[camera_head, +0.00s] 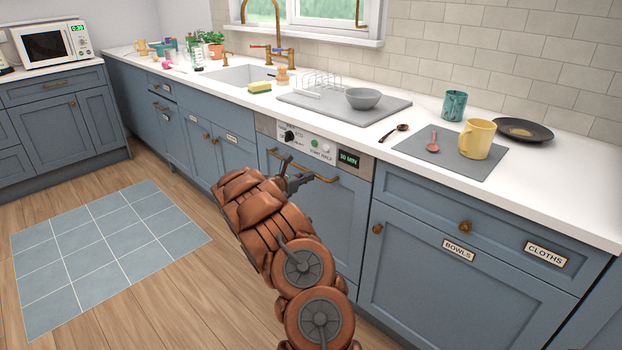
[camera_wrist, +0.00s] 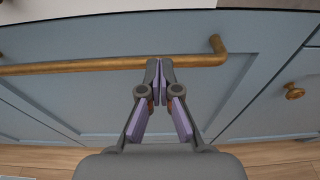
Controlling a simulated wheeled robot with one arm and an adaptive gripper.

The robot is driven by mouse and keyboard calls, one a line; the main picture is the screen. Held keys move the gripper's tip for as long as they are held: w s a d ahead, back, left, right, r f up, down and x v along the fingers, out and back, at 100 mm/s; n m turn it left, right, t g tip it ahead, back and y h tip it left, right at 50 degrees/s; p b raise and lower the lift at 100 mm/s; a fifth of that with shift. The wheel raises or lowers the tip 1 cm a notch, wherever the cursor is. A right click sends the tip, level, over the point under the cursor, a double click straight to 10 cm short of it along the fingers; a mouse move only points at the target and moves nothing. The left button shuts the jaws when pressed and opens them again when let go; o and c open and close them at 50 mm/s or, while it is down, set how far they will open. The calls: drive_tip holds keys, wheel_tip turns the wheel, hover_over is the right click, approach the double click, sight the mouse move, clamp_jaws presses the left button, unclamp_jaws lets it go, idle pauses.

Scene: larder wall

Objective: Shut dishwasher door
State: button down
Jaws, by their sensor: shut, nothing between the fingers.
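The dishwasher door (camera_head: 338,215) is a blue panel under a steel control strip (camera_head: 316,148) with a dial and a "30 MIN" display. The door stands upright and looks about flush with the cabinets; I cannot tell whether a small gap is left. Its brass bar handle (camera_head: 330,180) runs across the upper part and also crosses the wrist view (camera_wrist: 80,66). My gripper (camera_wrist: 160,62) is shut and empty, with its fingertips together at the handle, overlapping it in the wrist view. Contact is unclear. In the head view, my gripper (camera_head: 303,178) is in front of the door, and my arm hides its lower left.
The counter above holds a grey mat (camera_head: 440,160), a yellow mug (camera_head: 478,139), a grey bowl (camera_head: 363,98) and a dark pan (camera_head: 523,130). Drawers with brass knobs stand on the right. The floor around the blue tiled mat (camera_head: 105,250) is clear.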

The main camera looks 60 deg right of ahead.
drive_tip(key=shift+s+d+r, duration=0.25)
drive_tip(key=shift+d+r, duration=0.35)
drive_tip(key=w+f+v, duration=0.1)
drive_tip(key=v, duration=1.4)
drive_tip(key=shift+f, duration=0.15)
